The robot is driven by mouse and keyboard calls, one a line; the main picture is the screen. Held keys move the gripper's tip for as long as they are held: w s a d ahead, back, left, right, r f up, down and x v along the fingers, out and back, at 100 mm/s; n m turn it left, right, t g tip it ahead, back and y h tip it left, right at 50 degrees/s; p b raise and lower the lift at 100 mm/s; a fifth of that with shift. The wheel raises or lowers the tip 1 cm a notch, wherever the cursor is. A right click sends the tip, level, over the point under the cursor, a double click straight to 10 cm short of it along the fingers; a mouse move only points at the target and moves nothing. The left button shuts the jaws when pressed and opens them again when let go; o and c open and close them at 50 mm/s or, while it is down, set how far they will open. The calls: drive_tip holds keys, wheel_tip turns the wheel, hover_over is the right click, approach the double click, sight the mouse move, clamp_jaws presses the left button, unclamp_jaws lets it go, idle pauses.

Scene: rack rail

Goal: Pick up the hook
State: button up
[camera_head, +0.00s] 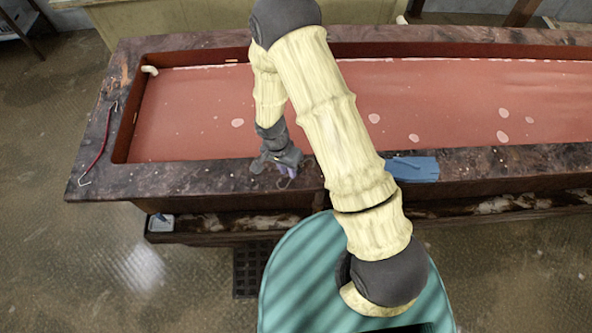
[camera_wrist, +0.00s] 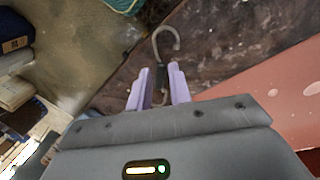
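A grey metal hook (camera_wrist: 168,37) shows in the wrist view, its curved end pointing away beyond the fingertips. Its darker middle part lies between the two purple fingers of my gripper (camera_wrist: 160,68). The fingers stand apart, one on each side of it. I cannot tell whether they press on it or only straddle it. In the head view my gripper (camera_head: 288,172) is low at the near rim of the long trough, and the hook there is too small and hidden to make out.
The trough's dark stone rim (camera_head: 225,178) surrounds a reddish basin (camera_head: 200,112). A red cord (camera_head: 99,140) with metal ends lies on the left rim. A blue flat thing (camera_head: 413,169) lies on the near rim to the right. A small white tray (camera_head: 160,222) sits on the lower ledge.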

drive_tip(key=shift+s+d+f+p, duration=0.1)
drive_tip(key=shift+f+p, duration=0.15)
drive_tip(key=shift+f, duration=0.5)
drive_tip(key=shift+s+d+f+p, duration=0.1)
drive_tip(key=shift+f+p, duration=0.15)
drive_tip(key=shift+f, duration=0.45)
clamp_jaws()
